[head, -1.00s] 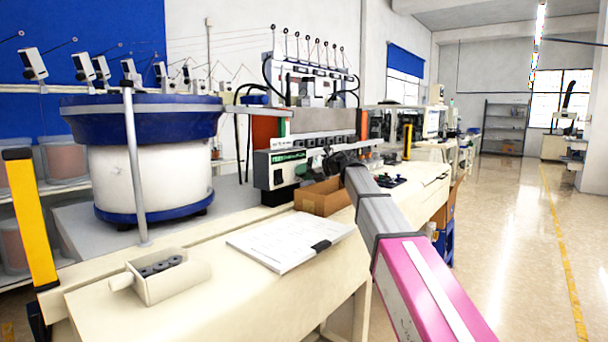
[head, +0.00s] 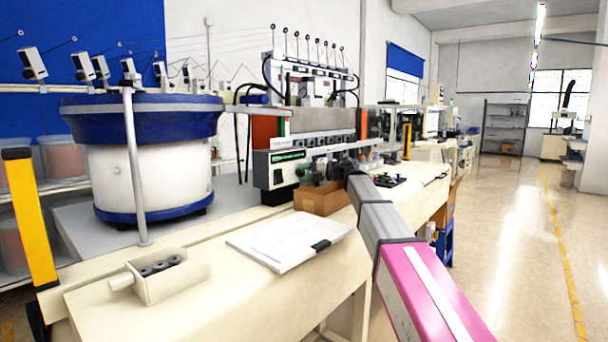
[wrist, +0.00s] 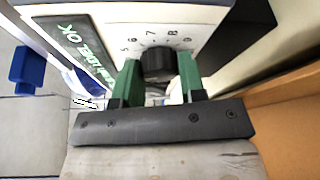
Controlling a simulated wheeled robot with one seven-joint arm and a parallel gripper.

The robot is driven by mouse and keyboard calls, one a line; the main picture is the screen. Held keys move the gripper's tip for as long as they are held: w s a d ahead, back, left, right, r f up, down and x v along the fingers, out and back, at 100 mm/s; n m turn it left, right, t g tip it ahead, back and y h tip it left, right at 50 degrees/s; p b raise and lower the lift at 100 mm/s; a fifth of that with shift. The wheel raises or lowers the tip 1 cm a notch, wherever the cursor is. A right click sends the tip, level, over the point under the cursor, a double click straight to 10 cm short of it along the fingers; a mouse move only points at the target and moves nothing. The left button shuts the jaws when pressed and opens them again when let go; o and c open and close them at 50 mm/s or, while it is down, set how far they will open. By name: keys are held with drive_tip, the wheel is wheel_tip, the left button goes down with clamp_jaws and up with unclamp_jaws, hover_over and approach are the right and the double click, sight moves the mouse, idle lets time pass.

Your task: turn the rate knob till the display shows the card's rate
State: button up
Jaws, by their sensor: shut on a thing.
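The rate knob (wrist: 157,63) is black and ribbed, on a white panel with a printed number scale around it. My gripper (wrist: 156,80) has its green fingers on both sides of the knob, shut on it. In the head view my gripper (head: 306,172) is at the front of the control box (head: 272,171), and the knob is hidden there. The display (wrist: 76,47) is a dark strip with green characters; it ends in "OK", but I cannot read its digits surely. It also shows small in the head view (head: 287,157). I cannot make out a rate card.
An open cardboard box (head: 318,202) stands just below my gripper, close to my arm. A clipboard with papers (head: 285,240) and a tray of dark round parts (head: 186,282) lie on the bench. The blue-and-white bowl feeder (head: 145,165) stands at left.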

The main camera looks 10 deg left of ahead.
idle(0.4)
drive_tip(key=o, duration=0.9)
